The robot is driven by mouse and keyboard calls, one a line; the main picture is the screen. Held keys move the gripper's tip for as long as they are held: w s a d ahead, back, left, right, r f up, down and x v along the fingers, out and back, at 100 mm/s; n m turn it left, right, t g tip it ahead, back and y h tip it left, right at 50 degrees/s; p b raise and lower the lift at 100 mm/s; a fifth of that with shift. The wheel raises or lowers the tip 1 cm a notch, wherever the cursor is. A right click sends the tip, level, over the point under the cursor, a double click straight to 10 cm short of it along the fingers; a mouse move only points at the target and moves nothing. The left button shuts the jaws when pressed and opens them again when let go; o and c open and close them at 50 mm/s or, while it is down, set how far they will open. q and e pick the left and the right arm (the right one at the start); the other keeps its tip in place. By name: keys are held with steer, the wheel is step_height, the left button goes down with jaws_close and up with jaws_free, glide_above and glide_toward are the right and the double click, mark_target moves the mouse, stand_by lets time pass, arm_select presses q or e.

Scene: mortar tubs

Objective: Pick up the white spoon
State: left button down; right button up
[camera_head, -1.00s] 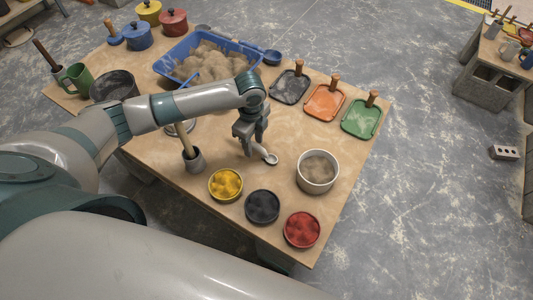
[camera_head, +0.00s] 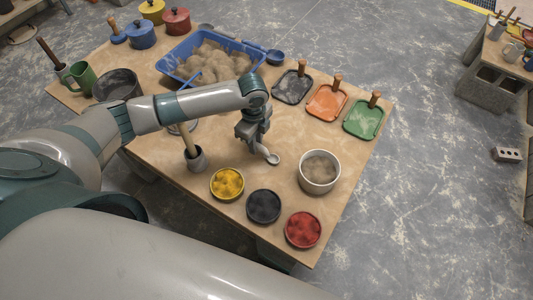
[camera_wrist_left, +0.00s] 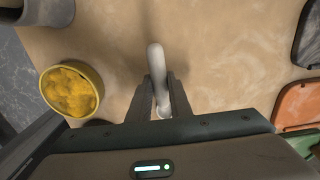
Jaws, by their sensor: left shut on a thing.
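The white spoon (camera_head: 274,159) shows near the middle of the wooden table, its round end sticking out beyond the fingers of my left gripper (camera_head: 256,151). In the left wrist view, the pale spoon (camera_wrist_left: 156,62) runs up and away from between the two dark fingers (camera_wrist_left: 160,98), which are shut on it. The part between the fingers is partly hidden. I cannot tell whether the spoon is clear of the tabletop. My right gripper is in neither view.
Yellow (camera_head: 227,184), black (camera_head: 263,207) and red (camera_head: 303,229) bowls stand in front, a white tub (camera_head: 319,172) to the right. A grey cup (camera_head: 196,160) holding a wooden handle stands left.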

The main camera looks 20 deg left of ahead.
arm_select(q)
steer(key=shift+r, duration=0.1)
steer(key=shift+r+b, duration=0.3)
steer(key=shift+r, duration=0.1)
steer(key=r, duration=0.1)
steer(key=r+b, duration=0.1)
steer(key=r, duration=0.1)
steer(key=shift+s+d+r, duration=0.1)
steer(key=shift+s+d, duration=0.1)
steer(key=s+d+r+b, duration=0.3)
steer(key=s+d+r, duration=0.3)
steer(key=s+r, duration=0.1)
steer(key=shift+s+d, duration=0.4)
steer(key=shift+s, duration=0.5)
step_height(320, 180, up, 6)
steer(key=w+a+n+b, duration=0.1)
steer(key=a+n+b, duration=0.1)
steer(key=n, duration=1.7)
steer(key=shift+w+n+b, duration=0.3)
steer(key=shift+w+b, duration=0.05)
steer(key=shift+b, duration=0.55)
steer(key=shift+f, duration=0.1)
